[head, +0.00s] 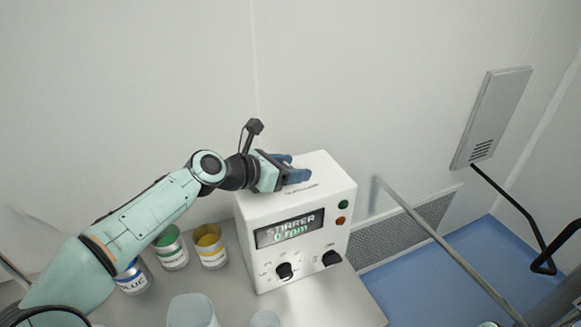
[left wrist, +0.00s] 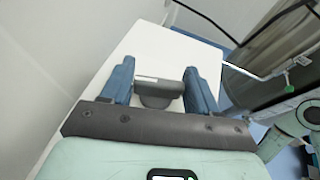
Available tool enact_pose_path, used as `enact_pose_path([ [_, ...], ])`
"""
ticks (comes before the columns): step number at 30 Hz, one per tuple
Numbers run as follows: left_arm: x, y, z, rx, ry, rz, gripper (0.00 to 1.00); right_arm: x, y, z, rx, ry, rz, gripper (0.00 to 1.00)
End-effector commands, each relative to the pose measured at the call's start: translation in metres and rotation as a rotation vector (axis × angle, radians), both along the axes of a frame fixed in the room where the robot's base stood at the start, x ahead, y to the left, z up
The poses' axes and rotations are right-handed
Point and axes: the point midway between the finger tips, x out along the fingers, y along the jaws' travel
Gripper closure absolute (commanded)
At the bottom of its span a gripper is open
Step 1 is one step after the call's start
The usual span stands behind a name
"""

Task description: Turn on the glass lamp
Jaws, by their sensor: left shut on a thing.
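No thing that I can clearly tell as a glass lamp shows. A white box (head: 300,235) stands on the counter, its display reading "STIRRER 0 rpm". My left gripper (head: 296,169) is at the top of this box, its blue fingers towards the back. Most of this piece's base is hidden. The box front has two black knobs (head: 284,270), a green button (head: 343,204) and a red button (head: 340,220). My right gripper is not in view.
Cans with blue (head: 133,279), green (head: 171,250) and yellow (head: 209,247) contents stand left of the box. Clear vessels (head: 190,311) are at the front. A metal pole (head: 445,246) slants at the right. A wall closes the back; blue floor (head: 485,260) lies right.

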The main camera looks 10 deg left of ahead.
Motion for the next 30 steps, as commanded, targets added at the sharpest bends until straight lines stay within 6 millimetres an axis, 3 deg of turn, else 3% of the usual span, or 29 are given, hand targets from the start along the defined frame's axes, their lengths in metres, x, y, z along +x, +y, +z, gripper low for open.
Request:
enact_pose_path([
  [10,0.002,0.0,0.005,-0.001,0.001,-0.248,0.7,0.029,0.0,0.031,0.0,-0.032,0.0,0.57],
  [21,0.0,0.001,0.001,-0.001,-0.003,-0.279,0.7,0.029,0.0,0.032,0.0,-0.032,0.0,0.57],
  [22,0.0,0.001,0.001,-0.001,-0.003,-0.279,0.33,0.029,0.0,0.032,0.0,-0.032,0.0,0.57],
  [23,0.0,0.001,0.001,0.0,-0.002,-0.279,0.24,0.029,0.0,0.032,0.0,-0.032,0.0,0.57],
  [24,0.0,0.0,0.001,0.0,-0.002,-0.279,0.19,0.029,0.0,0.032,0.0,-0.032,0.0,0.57],
  [30,0.0,0.0,0.001,0.0,-0.001,-0.28,0.19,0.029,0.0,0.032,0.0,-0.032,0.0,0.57],
])
